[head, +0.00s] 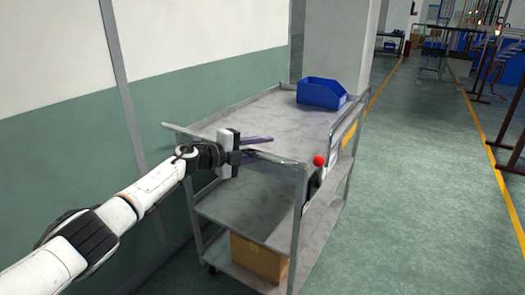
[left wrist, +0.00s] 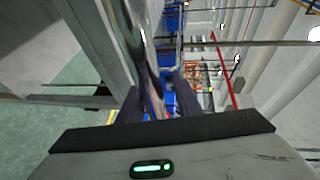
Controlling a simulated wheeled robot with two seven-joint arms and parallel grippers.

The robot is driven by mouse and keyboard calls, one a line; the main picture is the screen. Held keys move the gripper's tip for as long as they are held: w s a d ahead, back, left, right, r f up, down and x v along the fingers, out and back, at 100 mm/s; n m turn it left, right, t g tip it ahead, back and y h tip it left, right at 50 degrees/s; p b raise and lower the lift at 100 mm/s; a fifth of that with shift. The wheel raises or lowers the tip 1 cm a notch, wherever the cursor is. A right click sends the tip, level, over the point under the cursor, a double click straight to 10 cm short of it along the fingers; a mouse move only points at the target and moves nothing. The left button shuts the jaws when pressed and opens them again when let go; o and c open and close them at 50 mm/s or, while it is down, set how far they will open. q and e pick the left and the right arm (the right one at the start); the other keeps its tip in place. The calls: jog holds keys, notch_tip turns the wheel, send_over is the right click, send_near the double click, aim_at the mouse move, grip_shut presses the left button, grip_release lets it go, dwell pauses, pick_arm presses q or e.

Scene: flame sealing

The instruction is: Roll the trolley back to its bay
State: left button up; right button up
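The grey metal trolley (head: 262,118) stands beside the green and white wall, with a top deck and lower shelves. Its near push rail (head: 185,132) faces me. My left gripper (head: 278,150) is at this rail, its two dark fingers apart and pointing over the top deck. In the left wrist view, a shiny metal bar (left wrist: 147,62) runs between the spread fingers of the left gripper (left wrist: 160,95), with a gap beside it. Whether a finger touches the bar is unclear. My right gripper is out of view. No bay can be clearly identified.
A blue bin (head: 322,94) sits on the trolley's far end, and a cardboard box (head: 258,260) on its bottom shelf. A red knob (head: 319,160) is at the near right corner. A pillar (head: 338,45) stands behind. Green floor (head: 430,190) to the right is open.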

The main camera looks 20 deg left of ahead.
aim_at(247, 152)
pick_arm(q)
jog(key=shift+o, duration=0.2)
jog(key=shift+f, duration=0.2)
jog(key=shift+s, duration=0.1)
jog(key=p+v, duration=0.1)
jog(key=v, duration=0.7)
jog(key=shift+s+a+r, duration=0.1)
jog(key=shift+s+a, duration=0.15)
jog(key=shift+v, duration=0.75)
